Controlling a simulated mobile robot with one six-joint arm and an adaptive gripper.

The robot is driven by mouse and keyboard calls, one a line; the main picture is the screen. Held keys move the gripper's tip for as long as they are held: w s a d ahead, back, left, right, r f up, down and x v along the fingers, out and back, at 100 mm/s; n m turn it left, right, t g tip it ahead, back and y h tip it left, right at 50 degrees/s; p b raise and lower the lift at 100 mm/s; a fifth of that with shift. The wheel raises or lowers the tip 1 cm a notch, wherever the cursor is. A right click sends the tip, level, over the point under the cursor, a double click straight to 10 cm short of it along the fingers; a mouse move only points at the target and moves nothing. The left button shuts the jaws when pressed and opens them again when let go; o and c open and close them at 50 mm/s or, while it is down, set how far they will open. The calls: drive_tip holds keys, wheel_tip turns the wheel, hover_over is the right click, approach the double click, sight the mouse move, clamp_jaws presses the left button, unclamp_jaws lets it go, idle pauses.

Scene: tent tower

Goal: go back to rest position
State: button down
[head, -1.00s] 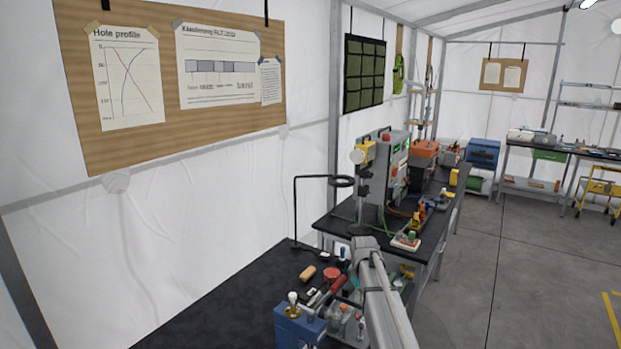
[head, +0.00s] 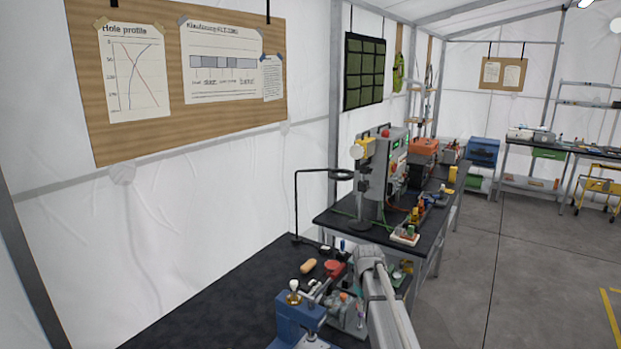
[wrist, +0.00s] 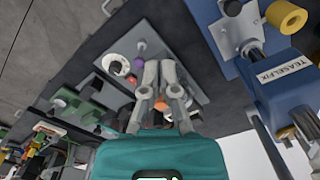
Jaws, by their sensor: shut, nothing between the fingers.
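My gripper (wrist: 161,100) shows in the wrist view with its two grey fingers together and nothing between them. The fingers hang over a grey plate (wrist: 188,82) that carries small coloured parts. In the head view my arm reaches over the near black bench (head: 200,318), and the gripper itself cannot be made out there. A blue device (head: 297,318) stands beside the arm on that bench. In the wrist view this blue device (wrist: 285,90), with a label, is at the right, apart from the fingers.
A farther bench (head: 350,228) holds a grey machine (head: 375,175). The bench's left part is clear. Open floor (head: 530,270) lies to the right.

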drive_tip(key=s+f+m+b, duration=0.2)
drive_tip(key=s+f+b, duration=0.2)
drive_tip(key=s, duration=0.8)
drive_tip(key=s+f+m+b, duration=0.2)
drive_tip(key=s+f+b, duration=0.2)
drive_tip(key=s, duration=0.8)
drive_tip(key=shift+s+d+f+m, duration=0.3)
drive_tip(key=shift+s, duration=0.05)
